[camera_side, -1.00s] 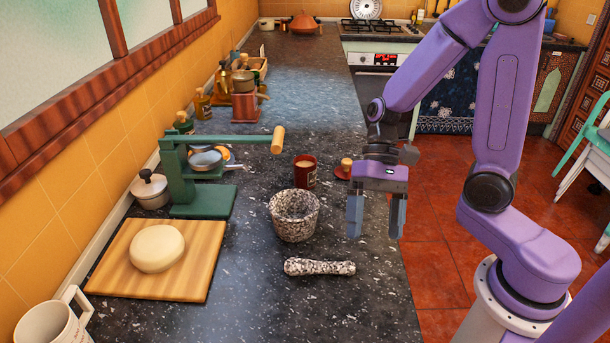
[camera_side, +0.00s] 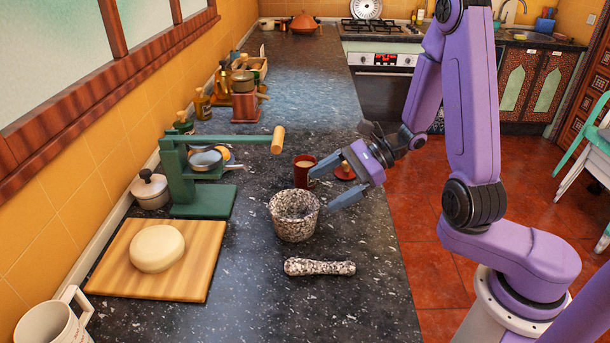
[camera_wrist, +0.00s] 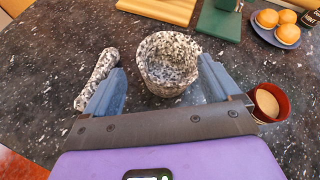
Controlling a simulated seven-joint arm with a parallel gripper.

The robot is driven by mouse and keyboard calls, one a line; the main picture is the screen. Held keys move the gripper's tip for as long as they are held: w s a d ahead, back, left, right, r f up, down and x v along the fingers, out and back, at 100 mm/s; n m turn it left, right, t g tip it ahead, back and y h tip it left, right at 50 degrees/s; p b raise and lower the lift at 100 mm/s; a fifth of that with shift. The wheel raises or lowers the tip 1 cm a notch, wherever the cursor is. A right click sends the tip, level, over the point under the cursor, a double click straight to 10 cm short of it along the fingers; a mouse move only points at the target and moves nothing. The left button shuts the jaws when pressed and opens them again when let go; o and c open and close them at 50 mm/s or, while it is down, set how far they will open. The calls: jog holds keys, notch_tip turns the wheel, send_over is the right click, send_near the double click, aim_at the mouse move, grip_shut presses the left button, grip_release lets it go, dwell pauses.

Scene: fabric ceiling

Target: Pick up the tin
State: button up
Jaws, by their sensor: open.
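The dark red tin (camera_side: 303,173), open-topped with pale contents, stands upright on the dark speckled counter behind the stone mortar in the side view. In the wrist view the tin (camera_wrist: 283,106) is at the right, just outside my right-hand finger and partly hidden by my gripper's body. My gripper (camera_side: 323,187) is open, with nothing between its fingers, and tilted toward the left in the side view. One finger overlaps the tin's right edge there; I cannot tell whether they touch. In the wrist view the open fingers (camera_wrist: 163,68) frame the mortar.
The speckled mortar (camera_side: 294,222) stands close by, with its pestle (camera_side: 319,267) lying in front. A red lid (camera_side: 344,173) with a knob lies right of the tin. A green press (camera_side: 203,202) and a board (camera_side: 202,278) with dough are left. The counter's right edge is near.

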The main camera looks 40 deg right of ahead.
jog(key=w+d+f+m+t+h, duration=0.1)
jog(key=d+f+m+t+h, duration=0.15)
jog(key=d+m+t, duration=0.35)
jog(key=m+t+h, duration=0.1)
jog(key=m+h, duration=0.4)
jog(key=m, duration=0.1)
send_near(308, 176)
jog(key=shift+y, duration=0.25)
jog(key=x, duration=0.4)
jog(key=d+f+x, duration=0.1)
jog(key=x, duration=0.3)
jog(key=d+x, duration=0.1)
jog(key=x, duration=0.3)
jog(key=shift+d+f, duration=0.15)
jog(key=shift+d, duration=0.05)
jog(key=c, duration=1.2)
